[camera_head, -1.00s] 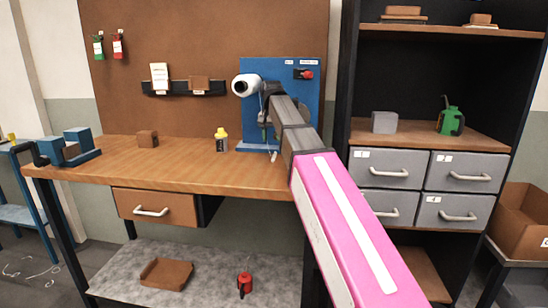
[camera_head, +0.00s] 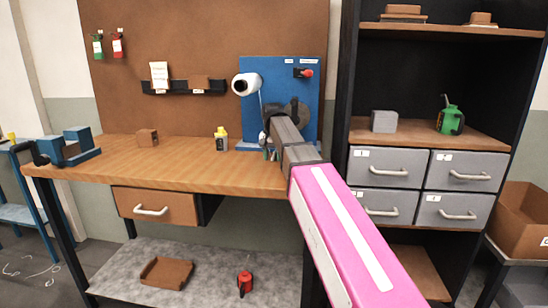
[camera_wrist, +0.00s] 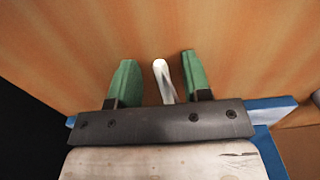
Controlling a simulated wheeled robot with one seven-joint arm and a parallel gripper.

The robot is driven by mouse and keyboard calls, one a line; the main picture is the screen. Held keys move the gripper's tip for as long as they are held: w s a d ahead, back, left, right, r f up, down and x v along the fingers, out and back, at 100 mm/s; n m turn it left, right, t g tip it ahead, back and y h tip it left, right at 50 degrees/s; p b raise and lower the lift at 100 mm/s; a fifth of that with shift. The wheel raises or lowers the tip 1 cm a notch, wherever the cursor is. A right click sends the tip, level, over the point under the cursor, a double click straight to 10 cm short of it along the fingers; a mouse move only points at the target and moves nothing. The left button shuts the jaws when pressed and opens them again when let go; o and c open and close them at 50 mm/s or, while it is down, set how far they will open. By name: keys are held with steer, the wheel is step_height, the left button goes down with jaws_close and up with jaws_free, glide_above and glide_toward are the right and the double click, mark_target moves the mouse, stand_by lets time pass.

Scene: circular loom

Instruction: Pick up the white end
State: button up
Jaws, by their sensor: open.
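The white end (camera_wrist: 163,78) is a short, thin white piece in the wrist view. It lies between the two green fingers of my gripper (camera_wrist: 158,60), with a gap on each side, nearer the right finger. The fingers are apart and not closed on it. In the head view my gripper (camera_head: 269,154) is low at the foot of the blue panel (camera_head: 308,108), just over the bench top. The white end cannot be made out there. A white spool (camera_head: 246,84) is mounted on the panel's upper left, and a thin pale strand runs down from it.
The wooden bench top (camera_head: 185,165) fills the wrist background. A shelf unit with grey drawers (camera_head: 389,166) stands close on the right. The bench between block and bottle is clear.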

jaws_close()
steer(key=shift+s+r, duration=0.1)
steer(key=shift+r, duration=0.05)
steer(key=shift+s+r, duration=0.1)
steer(key=shift+r, duration=0.1)
step_height(320, 180, up, 6)
steer(key=shift+f, duration=0.1)
steer(key=shift+s+a+r, duration=0.1)
steer(key=shift+s+r, duration=0.15)
steer(key=shift+s, duration=0.35)
steer(key=s+a, duration=0.1)
steer(key=s, duration=0.5)
steer(key=s+a, duration=0.1)
steer(key=s, duration=0.5)
steer(key=s+a, duration=0.1)
steer(key=s, duration=0.5)
steer(key=shift+a, duration=0.3)
